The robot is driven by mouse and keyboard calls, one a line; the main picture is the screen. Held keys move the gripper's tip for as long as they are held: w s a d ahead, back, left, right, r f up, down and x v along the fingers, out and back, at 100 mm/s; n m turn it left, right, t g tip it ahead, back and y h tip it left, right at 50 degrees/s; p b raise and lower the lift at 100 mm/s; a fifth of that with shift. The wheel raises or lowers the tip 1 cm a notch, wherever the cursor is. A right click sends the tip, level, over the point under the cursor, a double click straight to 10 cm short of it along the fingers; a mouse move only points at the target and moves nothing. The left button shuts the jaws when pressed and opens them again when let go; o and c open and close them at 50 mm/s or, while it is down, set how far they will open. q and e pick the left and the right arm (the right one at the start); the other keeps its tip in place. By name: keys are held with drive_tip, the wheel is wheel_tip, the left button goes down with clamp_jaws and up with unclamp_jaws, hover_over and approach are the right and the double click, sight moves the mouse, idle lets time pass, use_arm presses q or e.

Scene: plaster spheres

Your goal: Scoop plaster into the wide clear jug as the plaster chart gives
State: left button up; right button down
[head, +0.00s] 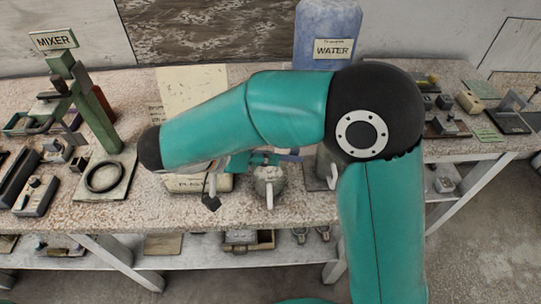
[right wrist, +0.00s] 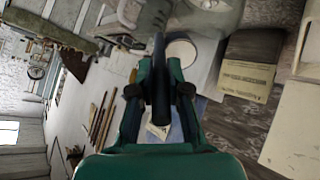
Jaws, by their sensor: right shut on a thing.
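My right gripper (right wrist: 159,90) is shut on a dark, narrow handle-like thing (right wrist: 158,65) in the right wrist view; its far end and any load are not clear. In the head view the gripper (head: 279,158) shows small below my teal arm, above the bench. The plaster container (head: 190,185), with a partly hidden label, stands below my arm. A pale rounded vessel (head: 268,183) stands right of it. A clear vessel (right wrist: 212,14) shows at the top of the right wrist view; whether it is the wide jug is unclear. My left gripper is not visible.
A blue container labelled WATER (head: 328,25) stands at the back. A green mixer stand (head: 90,108) with a ring on its base is at left. Moulds and small tools crowd both bench sides. A lower shelf (head: 190,262) holds more items.

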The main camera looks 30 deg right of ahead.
drive_tip(key=shift+w+a+f+h+b, duration=0.1)
drive_tip(key=shift+a+f+h+b, duration=0.25)
drive_tip(key=shift+b, duration=0.35)
drive_tip(key=shift+a+f+h+b, duration=0.15)
drive_tip(key=shift+a+h+b, duration=0.05)
drive_tip(key=shift+h+b, duration=0.4)
drive_tip(key=a+f+h+b, duration=0.1)
drive_tip(key=b, duration=0.1)
drive_tip(key=shift+h+b, duration=0.3)
drive_tip(key=shift+h, duration=0.05)
